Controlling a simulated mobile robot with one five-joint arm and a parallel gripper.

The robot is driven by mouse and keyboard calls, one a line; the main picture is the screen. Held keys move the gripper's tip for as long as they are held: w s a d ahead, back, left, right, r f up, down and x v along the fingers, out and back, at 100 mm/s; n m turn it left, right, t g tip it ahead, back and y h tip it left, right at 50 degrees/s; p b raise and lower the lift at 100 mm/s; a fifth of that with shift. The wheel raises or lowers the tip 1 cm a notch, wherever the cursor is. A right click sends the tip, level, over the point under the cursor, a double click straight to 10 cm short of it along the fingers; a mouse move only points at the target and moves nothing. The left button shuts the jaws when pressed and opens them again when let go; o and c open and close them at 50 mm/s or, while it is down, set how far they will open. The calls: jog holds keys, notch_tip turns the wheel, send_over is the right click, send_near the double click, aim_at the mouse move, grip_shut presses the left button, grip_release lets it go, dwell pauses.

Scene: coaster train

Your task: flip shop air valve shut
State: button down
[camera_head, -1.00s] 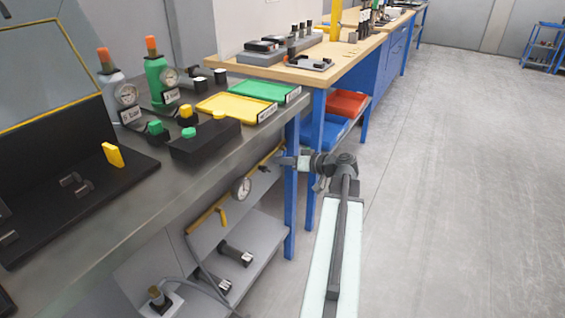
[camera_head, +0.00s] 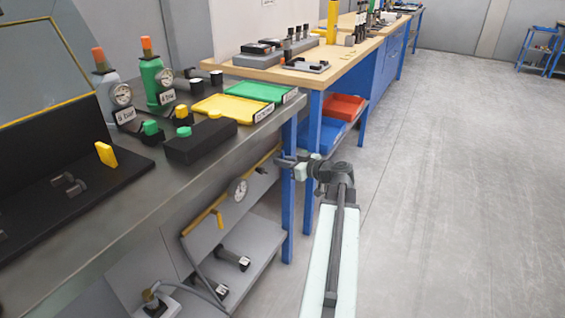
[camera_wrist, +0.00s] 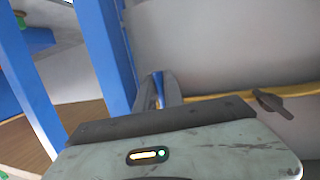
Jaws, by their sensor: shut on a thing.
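My gripper (camera_head: 281,160) is at the upper end of the pipe, beside the blue bench leg. In the wrist view my gripper (camera_wrist: 160,90) is shut on a thin part at the pipe's end, apparently the valve handle. The pipe (camera_wrist: 215,96) leads right from there to a dark small lever (camera_wrist: 271,103).
A blue bench leg (camera_head: 288,205) stands close by my gripper. A lower shelf (camera_head: 255,255) holds small dark parts. Red (camera_head: 343,106) and blue (camera_head: 325,133) bins sit under the wooden bench. Open floor (camera_head: 450,180) lies to the right.

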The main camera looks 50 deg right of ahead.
jog(key=c, duration=1.7)
grip_release()
jog(key=shift+c, duration=0.2)
jog(key=shift+s, duration=0.1)
jog(key=p+v, duration=0.1)
jog(key=v, duration=0.6)
jog(key=shift+s+p, duration=0.3)
jog(key=shift+p, duration=0.05)
jog(key=shift+r, duration=0.1)
